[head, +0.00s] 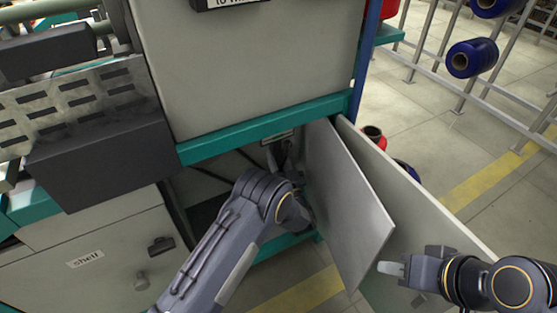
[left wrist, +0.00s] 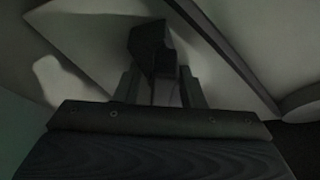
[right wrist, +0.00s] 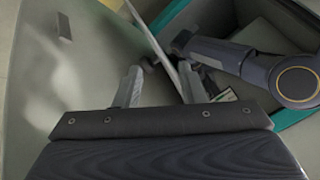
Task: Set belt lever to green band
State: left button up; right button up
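My left arm reaches into the open cabinet under the machine, and its gripper is mostly hidden there in the head view. In the left wrist view my left gripper (left wrist: 158,82) has its fingers apart, with a dark blocky part (left wrist: 150,48), perhaps the belt lever's handle, just beyond and between them. The picture is dim, and I cannot tell whether they touch it. No green band can be made out. My right gripper (right wrist: 162,72) is open and empty outside the cabinet. In the head view it is in front of the outer door (head: 415,215).
A grey inner panel (head: 348,205) stands swung out beside my left forearm. A teal frame rail (head: 265,130) runs above the opening. A drawer front labelled "shelf" (head: 90,258) is at the left. Blue rolls (head: 472,58) on a rack stand at the back right, beyond open floor.

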pick_arm(q)
grip_shut()
jog(key=n+y, duration=0.1)
jog(key=n, duration=0.2)
jog(key=n+g+y, duration=0.1)
jog(key=n+y, duration=0.1)
jog(key=n, duration=0.1)
jog(key=shift+s+a, duration=0.15)
grip_release()
